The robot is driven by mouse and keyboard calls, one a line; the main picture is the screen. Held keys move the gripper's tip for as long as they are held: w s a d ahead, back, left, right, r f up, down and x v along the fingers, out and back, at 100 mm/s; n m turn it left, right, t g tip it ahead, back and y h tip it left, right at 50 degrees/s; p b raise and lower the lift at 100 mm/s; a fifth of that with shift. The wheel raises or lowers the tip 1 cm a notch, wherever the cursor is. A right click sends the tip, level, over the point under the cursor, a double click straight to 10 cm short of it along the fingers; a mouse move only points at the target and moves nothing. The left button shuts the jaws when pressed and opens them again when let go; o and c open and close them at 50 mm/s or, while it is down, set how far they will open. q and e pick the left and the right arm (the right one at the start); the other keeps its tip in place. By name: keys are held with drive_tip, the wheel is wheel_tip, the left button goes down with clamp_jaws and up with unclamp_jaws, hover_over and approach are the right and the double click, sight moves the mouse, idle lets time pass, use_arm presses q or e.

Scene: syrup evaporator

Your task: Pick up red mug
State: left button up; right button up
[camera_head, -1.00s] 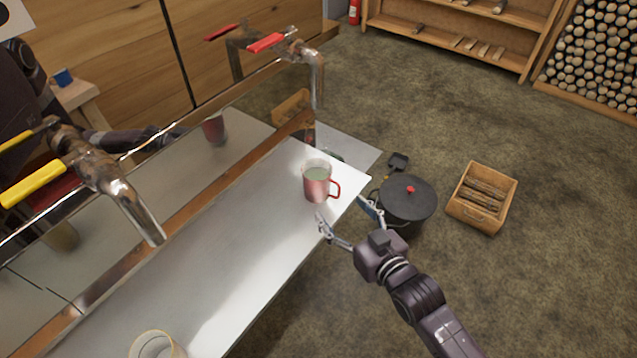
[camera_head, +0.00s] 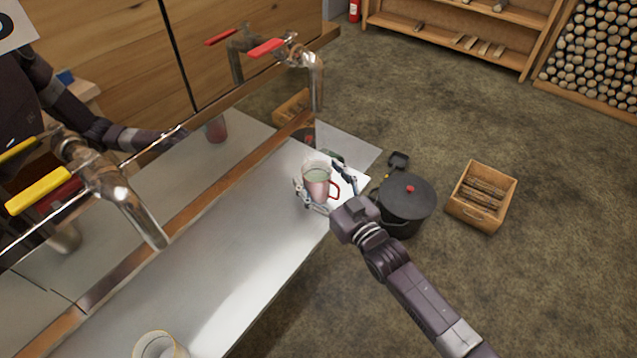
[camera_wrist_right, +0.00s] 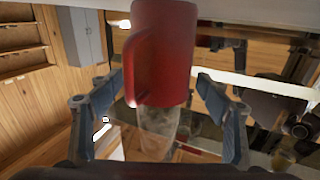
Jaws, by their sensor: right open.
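The red mug (camera_head: 317,184) stands upright near the far right end of the metal counter, with its handle toward the right. Something pale green shows inside its rim. My right gripper (camera_head: 325,187) is open, with one finger on each side of the mug. In the right wrist view the mug (camera_wrist_right: 165,55) is between the two open fingers (camera_wrist_right: 160,100), with visible gaps on both sides. Its handle is turned to the left there. My left gripper is not clearly visible; the reflective panel shows only a mirrored arm and mug.
A tap with a red lever (camera_head: 267,47) stands behind the mug, and one with a yellow lever (camera_head: 38,191) is at left. A glass jar (camera_head: 158,346) is on the near counter. A black lidded pot (camera_head: 407,203) and a wooden crate (camera_head: 482,196) are on the floor at right.

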sight(317, 107)
drive_tip(key=shift+w+a, duration=0.15)
drive_tip(key=shift+w, duration=0.15)
drive_tip(key=shift+c, duration=0.6)
drive_tip(key=c, duration=1.6)
drive_tip(key=shift+r, duration=0.2)
drive_tip(key=shift+r, duration=9.7)
